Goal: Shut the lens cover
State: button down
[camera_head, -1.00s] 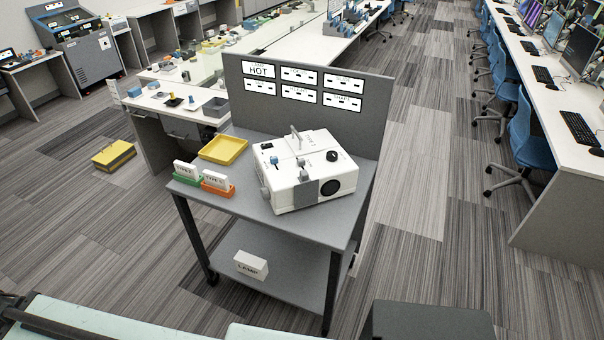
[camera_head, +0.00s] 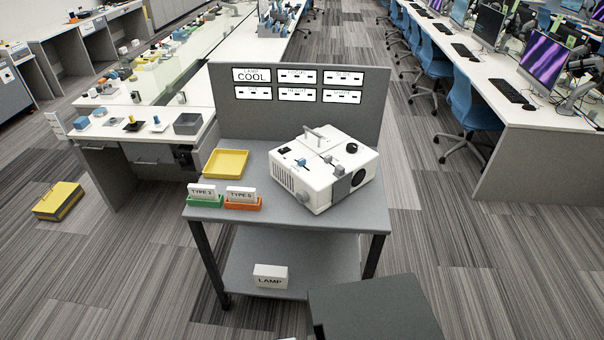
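A white box-shaped projector (camera_head: 315,178) with a handle and knobs on top stands on the grey cart's top shelf. A grey cover plate (camera_head: 342,188) sits on its front face, at the near right side. A dark round lens (camera_head: 359,178) shows just right of this plate, so the plate appears to be beside the lens, not over it. The lens is small and seen at a slant. My gripper is not in view.
The cart (camera_head: 232,215) also holds a yellow tray (camera_head: 225,162) and green (camera_head: 204,201) and orange (camera_head: 243,204) card holders. A LAMP box (camera_head: 271,276) is on its lower shelf. A sign panel (camera_head: 360,115) stands behind, its lamp sign reading COOL. Floor right of the cart is clear.

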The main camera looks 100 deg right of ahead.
aim_at(342, 187)
jog(key=z, duration=0.3)
jog(key=i, duration=0.3)
jog(key=u, duration=5.65)
jog(key=i, duration=0.75)
jog(key=u, duration=1.65)
